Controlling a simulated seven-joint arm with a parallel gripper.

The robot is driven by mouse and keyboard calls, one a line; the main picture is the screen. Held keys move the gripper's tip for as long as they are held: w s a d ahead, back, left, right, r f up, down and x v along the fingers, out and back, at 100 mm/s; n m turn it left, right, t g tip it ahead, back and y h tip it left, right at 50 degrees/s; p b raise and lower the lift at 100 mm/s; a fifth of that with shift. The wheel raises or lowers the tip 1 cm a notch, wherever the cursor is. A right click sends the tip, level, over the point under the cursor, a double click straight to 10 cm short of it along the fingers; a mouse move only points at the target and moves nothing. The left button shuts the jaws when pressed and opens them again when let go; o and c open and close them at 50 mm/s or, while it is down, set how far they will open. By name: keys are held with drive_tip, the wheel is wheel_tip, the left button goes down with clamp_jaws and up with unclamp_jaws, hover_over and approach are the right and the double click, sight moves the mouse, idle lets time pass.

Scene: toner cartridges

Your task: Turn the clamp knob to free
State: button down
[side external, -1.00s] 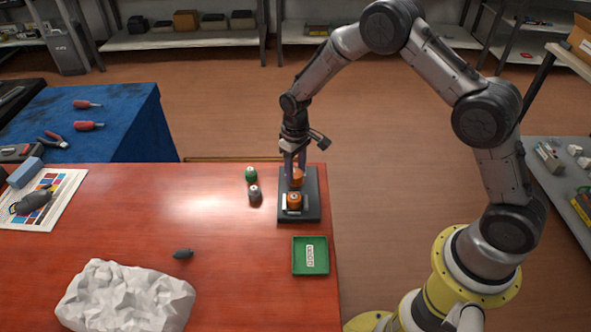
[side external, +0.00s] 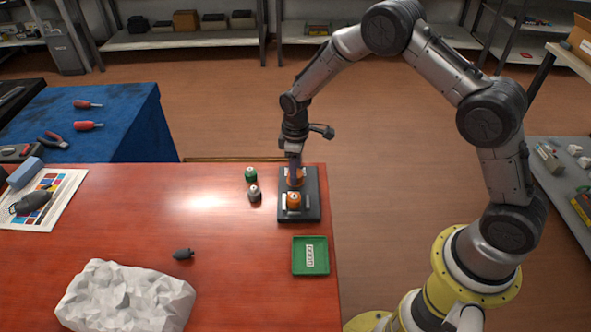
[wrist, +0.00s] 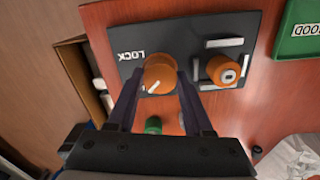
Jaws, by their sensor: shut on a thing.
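The clamp knob (wrist: 158,75) is orange with a white pointer line and sits on a dark base plate (wrist: 113,39) beside the white word LOCK. In the wrist view the pointer slants away from that word. My gripper (wrist: 160,88) is shut on the knob, one finger on each side. In the side view my gripper (side external: 295,178) comes straight down onto the knob at the far end of the base plate (side external: 312,211). An orange cartridge (side external: 293,200) with a round top stands on the near part of the plate, between light bars; it also shows in the wrist view (wrist: 223,70).
A green cartridge (side external: 251,174) and a grey cartridge (side external: 254,193) stand left of the plate. A green tray (side external: 296,269) with a label lies nearer. A dark small part (side external: 183,254) and crumpled white material (side external: 125,295) lie on the red table (side external: 120,215).

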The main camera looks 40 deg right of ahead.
drive_tip(key=shift+r, duration=0.1)
drive_tip(key=shift+c, duration=1.5)
unclamp_jaws()
wheel_tip(320, 180, up, 14)
